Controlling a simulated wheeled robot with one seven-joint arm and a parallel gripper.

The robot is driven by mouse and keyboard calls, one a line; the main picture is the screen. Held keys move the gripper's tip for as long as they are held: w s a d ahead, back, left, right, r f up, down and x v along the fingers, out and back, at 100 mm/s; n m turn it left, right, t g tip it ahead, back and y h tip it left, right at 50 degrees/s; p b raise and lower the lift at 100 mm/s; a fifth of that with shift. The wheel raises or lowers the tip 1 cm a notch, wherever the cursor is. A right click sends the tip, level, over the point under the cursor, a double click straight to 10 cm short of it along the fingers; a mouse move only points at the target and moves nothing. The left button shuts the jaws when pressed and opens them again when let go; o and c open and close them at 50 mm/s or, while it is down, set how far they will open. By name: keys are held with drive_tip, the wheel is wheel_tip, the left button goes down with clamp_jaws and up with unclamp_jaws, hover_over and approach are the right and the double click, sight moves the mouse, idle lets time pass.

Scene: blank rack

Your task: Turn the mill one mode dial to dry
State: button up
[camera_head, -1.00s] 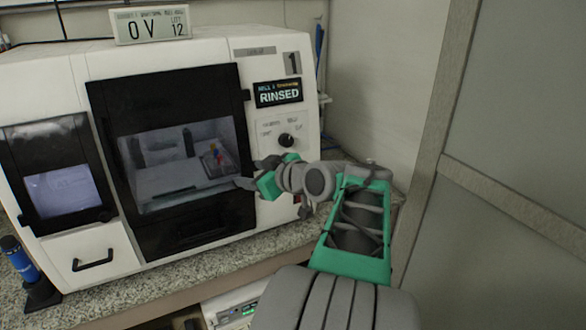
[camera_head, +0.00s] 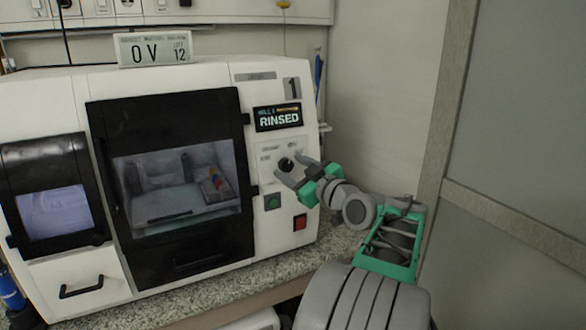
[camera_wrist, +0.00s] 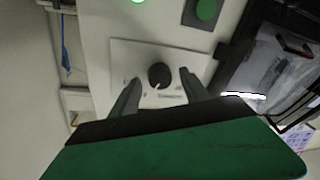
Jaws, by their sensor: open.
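Mill one is a white machine (camera_head: 85,88) with a "1" label and a display (camera_head: 278,117) reading "RINSED". Its mode dial (camera_head: 286,163) is a round black knob on a pale plate below the display. The dial (camera_wrist: 160,75) also shows in the wrist view, with a small light pointer mark at its lower edge; the labels around it are too small to read. My gripper (camera_head: 292,170) is open in front of the dial. In the wrist view its two fingers (camera_wrist: 158,92) point at the plate, one on each side of the dial, apart from it.
A green button (camera_head: 272,201) and a red switch (camera_head: 300,222) sit below the dial plate. The mill's dark-framed window (camera_head: 175,240) is to the left. A grey wall panel (camera_head: 510,130) stands to the right. A sign (camera_head: 153,49) rests on top.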

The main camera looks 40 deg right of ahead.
clamp_jaws()
idle(0.5)
drive_tip(key=shift+f, duration=0.1)
drive_tip(key=m+h+b, duration=0.1)
drive_tip(key=m+b, duration=0.1)
drive_tip(key=m, duration=0.1)
drive_tip(key=shift+a+f, duration=0.1)
drive_tip(key=m+h, duration=0.1)
drive_tip(key=m, duration=0.5)
drive_tip(key=shift+b, duration=0.3)
drive_tip(key=shift+m+h, duration=0.3)
